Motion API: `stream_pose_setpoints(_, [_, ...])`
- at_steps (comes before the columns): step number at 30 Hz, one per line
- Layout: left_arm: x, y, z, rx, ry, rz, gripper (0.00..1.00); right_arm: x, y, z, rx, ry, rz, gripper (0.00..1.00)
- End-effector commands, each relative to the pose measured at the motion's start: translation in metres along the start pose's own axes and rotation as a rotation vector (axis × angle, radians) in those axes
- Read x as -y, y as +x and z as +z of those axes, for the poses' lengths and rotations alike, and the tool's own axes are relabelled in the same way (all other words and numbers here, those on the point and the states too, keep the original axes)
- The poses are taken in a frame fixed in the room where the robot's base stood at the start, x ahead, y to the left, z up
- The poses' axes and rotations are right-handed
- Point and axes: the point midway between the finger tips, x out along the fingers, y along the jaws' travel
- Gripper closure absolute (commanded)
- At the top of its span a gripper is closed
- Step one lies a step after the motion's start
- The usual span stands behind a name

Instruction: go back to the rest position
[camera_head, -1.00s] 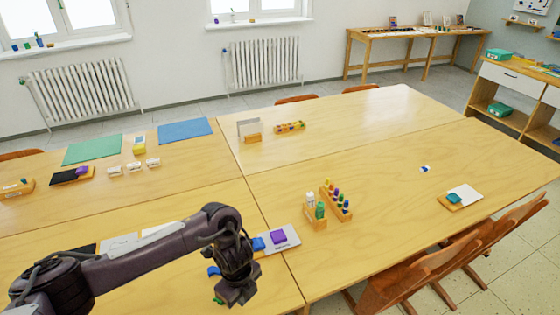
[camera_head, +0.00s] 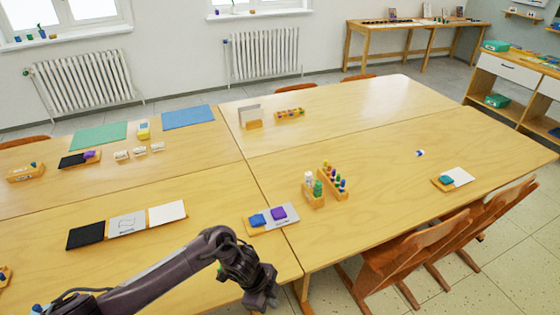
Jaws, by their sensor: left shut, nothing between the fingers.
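My left arm reaches in from the bottom left in the head view. Its left gripper (camera_head: 262,299) hangs at the near edge of the table, points down, and is shut and empty. A wooden tray with a grey card (camera_head: 292,213), a blue block (camera_head: 257,220) and a purple block (camera_head: 278,213) lies on the table beyond it, apart from the gripper. My right gripper is not in view.
The joined tables (camera_head: 330,235) hold a wooden peg rack (camera_head: 333,184), black, grey and white cards (camera_head: 128,225), and green (camera_head: 98,136) and blue mats (camera_head: 188,116). Wooden chairs (camera_head: 415,248) stand at the right edge. Much of the right tabletop is clear.

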Motion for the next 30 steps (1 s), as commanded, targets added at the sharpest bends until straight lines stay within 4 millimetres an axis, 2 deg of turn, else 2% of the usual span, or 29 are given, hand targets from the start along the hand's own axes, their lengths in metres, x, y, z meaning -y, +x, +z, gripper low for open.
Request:
stream_pose_setpoints(3, [-0.003, 0.034, -0.005, -0.096, -0.164, -0.042, 1.0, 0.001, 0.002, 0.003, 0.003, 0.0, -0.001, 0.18])
stream_pose_setpoints(6, [-0.008, 0.069, 0.002, -0.173, -0.356, -0.093, 1.0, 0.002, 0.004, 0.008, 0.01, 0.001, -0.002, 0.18])
stream_pose_setpoints(8, [-0.019, 0.096, 0.015, -0.209, -0.51, -0.129, 1.0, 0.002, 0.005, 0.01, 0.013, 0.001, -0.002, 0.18])
stream_pose_setpoints(11, [-0.058, 0.146, 0.051, -0.225, -0.796, -0.19, 1.0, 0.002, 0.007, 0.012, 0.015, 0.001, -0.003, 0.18])
stream_pose_setpoints(14, [-0.109, 0.185, 0.089, -0.185, -1.022, -0.236, 1.0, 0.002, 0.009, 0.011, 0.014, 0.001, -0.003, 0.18])
stream_pose_setpoints(15, [-0.133, 0.198, 0.103, -0.16, -1.099, -0.249, 1.0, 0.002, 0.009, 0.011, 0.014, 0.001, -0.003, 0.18])
stream_pose_setpoints(17, [-0.172, 0.214, 0.121, -0.114, -1.203, -0.263, 1.0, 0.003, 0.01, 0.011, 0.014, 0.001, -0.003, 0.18])
stream_pose_setpoints(21, [-0.269, 0.242, 0.155, 0.015, -1.402, -0.283, 1.0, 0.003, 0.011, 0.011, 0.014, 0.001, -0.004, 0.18])
stream_pose_setpoints(24, [-0.332, 0.252, 0.17, 0.108, -1.504, -0.289, 1.0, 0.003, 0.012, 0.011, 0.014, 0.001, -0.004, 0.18])
stream_pose_setpoints(27, [-0.383, 0.256, 0.18, 0.186, -1.574, -0.292, 1.0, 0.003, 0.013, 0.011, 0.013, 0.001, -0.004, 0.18])
stream_pose_setpoints(30, [-0.415, 0.256, 0.184, 0.238, -1.613, -0.291, 1.0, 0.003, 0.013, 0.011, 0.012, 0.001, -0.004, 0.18])
